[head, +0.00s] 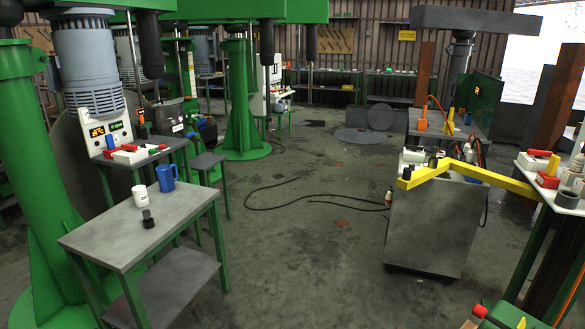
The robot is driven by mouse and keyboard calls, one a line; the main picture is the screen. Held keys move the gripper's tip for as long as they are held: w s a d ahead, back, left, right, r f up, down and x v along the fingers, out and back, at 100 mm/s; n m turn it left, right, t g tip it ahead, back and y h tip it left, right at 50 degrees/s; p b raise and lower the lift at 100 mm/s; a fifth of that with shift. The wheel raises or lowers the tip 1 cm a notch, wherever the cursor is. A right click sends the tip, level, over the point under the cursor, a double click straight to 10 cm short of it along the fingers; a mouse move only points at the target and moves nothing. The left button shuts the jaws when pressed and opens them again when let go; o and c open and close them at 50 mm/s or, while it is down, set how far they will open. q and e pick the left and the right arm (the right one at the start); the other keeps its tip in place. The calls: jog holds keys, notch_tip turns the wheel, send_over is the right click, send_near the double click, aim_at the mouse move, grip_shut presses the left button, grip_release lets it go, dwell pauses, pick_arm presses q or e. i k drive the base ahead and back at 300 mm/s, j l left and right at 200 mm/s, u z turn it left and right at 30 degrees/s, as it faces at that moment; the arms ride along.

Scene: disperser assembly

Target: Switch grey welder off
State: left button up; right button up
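A grey box-shaped cabinet (430,235) stands on the floor right of centre. It may be the grey welder, but I cannot read any label on it. Several small items and a white panel (414,157) are on its top, and dark hoses hang at its right rear. A bent yellow bar (485,176) crosses over its top and hides part of it. I cannot make out a switch or its position. Neither of my grippers can be made out in the head view.
A grey table (125,238) at left holds a white mug (140,197), a blue mug (167,178) and a small black part (148,219). A green column machine (35,180) stands behind it. A black cable (270,205) lies across the open central floor. A bench (535,168) is at right.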

aim_at(413, 148)
jog(key=i+j, duration=0.15)
jog(key=i, duration=0.45)
jog(key=i+j, duration=0.1)
jog(key=i, duration=0.5)
